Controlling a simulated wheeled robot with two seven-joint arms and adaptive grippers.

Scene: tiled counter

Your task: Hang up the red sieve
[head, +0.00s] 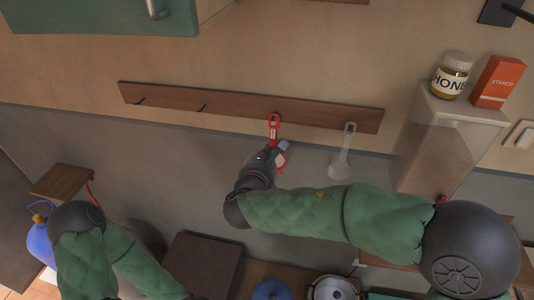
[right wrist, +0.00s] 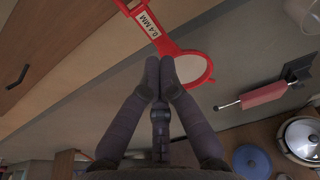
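The red sieve (head: 274,127) is upright against the wall, with its handle end over the lower part of the wooden hook rack (head: 235,104). My right gripper (head: 272,155) is just below the rack. In the right wrist view, its fingertips (right wrist: 164,73) are closed together at the rim of the sieve (right wrist: 166,46), by the base of the handle, which bears a "0.4 MM" label. Whether the handle's hole is around a hook cannot be told. My left arm shows at the lower left of the head view, but its gripper cannot be made out.
A pale translucent utensil (head: 341,164) hangs on the rack, right of the sieve. Bare hooks show on the rack's left half. A honey jar (head: 451,77) and a starch box (head: 497,82) stand on a pale cabinet at right. A blue-lidded pot (right wrist: 252,162) is below.

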